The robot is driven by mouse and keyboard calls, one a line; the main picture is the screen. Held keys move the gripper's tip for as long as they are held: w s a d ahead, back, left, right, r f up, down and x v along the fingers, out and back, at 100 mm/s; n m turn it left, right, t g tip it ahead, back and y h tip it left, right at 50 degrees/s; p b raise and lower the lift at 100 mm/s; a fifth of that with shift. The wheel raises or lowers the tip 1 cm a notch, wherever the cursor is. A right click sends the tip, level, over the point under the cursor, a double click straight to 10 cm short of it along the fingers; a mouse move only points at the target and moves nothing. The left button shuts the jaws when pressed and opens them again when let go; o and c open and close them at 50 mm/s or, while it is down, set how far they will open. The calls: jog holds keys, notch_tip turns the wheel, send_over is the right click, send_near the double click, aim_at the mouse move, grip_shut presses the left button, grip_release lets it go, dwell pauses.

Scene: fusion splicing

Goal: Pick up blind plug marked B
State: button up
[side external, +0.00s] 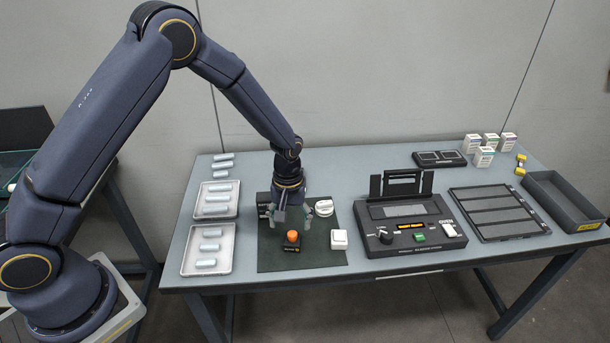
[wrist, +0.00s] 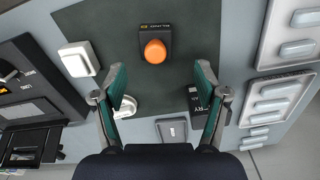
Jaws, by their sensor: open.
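An orange knob-like plug (side external: 292,237) stands upright in a small black base (side external: 291,249) on the dark green mat (side external: 325,258). It also shows in the wrist view (wrist: 155,52), with its black base (wrist: 154,30) and small lettering I cannot read clearly. No letter B is legible on any part. My gripper (side external: 292,214) hangs over the mat, fingers down, behind the orange plug in the side view. In the wrist view my gripper (wrist: 162,78) is open and empty, its green-padded fingers apart, with the plug ahead of the gap between the tips.
A white box (side external: 339,239) and a white coil (side external: 324,207) lie right of my gripper on the mat. A dark block (wrist: 196,98) sits near one finger. Trays with pale blue cylinders (side external: 233,256) stand left; the splicer (side external: 412,226) stands right.

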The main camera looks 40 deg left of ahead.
aim_at(293, 231)
jog(key=f, duration=0.6)
jog(key=shift+w+d+f, duration=0.2)
jog(key=shift+f, duration=0.15)
jog(key=shift+c, duration=0.2)
jog(key=c, duration=1.2)
